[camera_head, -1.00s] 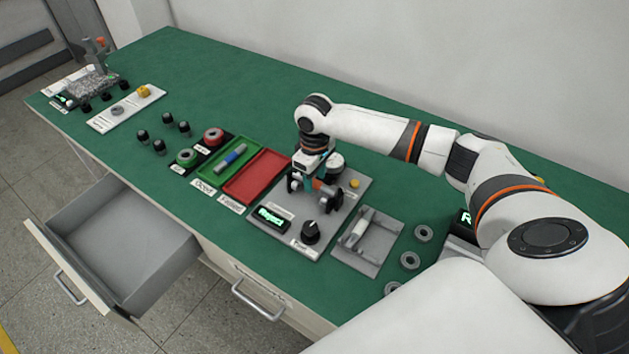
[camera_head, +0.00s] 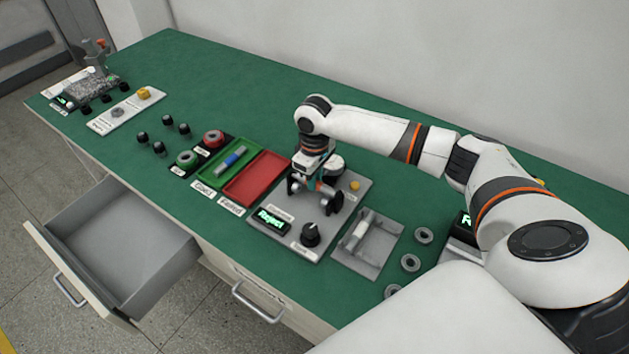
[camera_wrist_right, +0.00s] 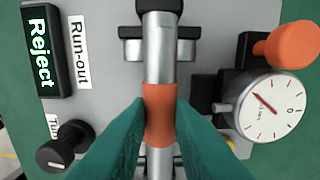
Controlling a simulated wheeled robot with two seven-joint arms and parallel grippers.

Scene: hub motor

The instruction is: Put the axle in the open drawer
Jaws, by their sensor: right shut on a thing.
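My right gripper (camera_head: 318,190) is down at the run-out gauge station (camera_head: 285,242). In the right wrist view its teal fingers are shut on the orange band of a silver axle (camera_wrist_right: 160,62), one finger on each side. The axle lies along the station between dark supports; I cannot tell whether it still touches them. In the head view the gripper mostly hides it. The open drawer (camera_head: 120,250) sticks out from the bench front at lower left and looks empty. My left gripper is not in view.
A dial gauge (camera_wrist_right: 268,108) and black knob (camera_head: 311,234) flank the axle. A green tray (camera_head: 213,179) holds a blue-banded axle; an empty red tray (camera_head: 257,178) is beside it. A grey tray (camera_head: 372,262) holds a pale cylinder. Rings lie at right.

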